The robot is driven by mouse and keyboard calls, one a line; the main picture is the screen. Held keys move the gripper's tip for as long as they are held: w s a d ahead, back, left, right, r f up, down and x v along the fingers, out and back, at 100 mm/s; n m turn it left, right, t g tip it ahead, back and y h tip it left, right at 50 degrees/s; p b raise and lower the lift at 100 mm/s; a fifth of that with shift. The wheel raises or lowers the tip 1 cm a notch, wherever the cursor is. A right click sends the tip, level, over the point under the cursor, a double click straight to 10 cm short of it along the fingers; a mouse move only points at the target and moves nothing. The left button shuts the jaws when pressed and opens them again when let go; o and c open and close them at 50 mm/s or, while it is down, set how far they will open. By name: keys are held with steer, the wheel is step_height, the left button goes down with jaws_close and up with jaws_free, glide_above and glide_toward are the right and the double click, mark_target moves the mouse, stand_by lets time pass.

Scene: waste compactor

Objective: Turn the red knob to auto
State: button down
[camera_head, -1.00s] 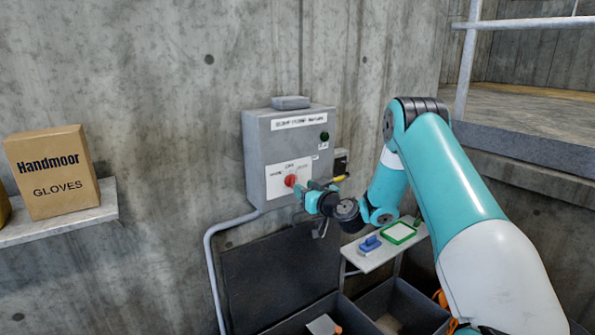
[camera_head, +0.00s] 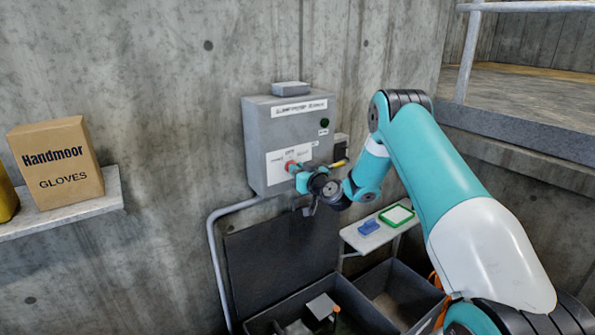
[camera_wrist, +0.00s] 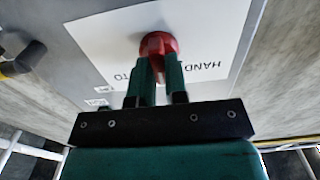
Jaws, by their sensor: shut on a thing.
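The red knob (camera_head: 290,166) sits on a white label plate on the front of the grey control box (camera_head: 262,135) on the concrete wall. My gripper (camera_head: 298,172) reaches it from the right. In the wrist view the two teal fingers (camera_wrist: 158,72) are closed around the red knob (camera_wrist: 158,43), hiding its lower part and any pointer. The white label (camera_wrist: 105,40) shows "HAND" to the right of the knob and "TO", the end of a partly hidden word, to the left. The exact position of the knob cannot be told.
Below, a small shelf (camera_head: 352,238) holds a blue item and a green-framed tray (camera_head: 396,215). Open grey bins (camera_head: 340,290) stand beneath. A gloves carton (camera_head: 55,165) rests on a left shelf.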

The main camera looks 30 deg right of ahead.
steer(key=shift+f+m+b, duration=0.1)
steer(key=shift+m+b, duration=0.2)
steer(key=shift+b, duration=0.15)
steer(key=shift+d+m+b, duration=0.2)
steer(key=shift+m+b, duration=2.5)
steer(key=shift+m, duration=1.5)
steer(key=c, duration=1.1)
jaws_free()
steer(key=shift+c, duration=0.2)
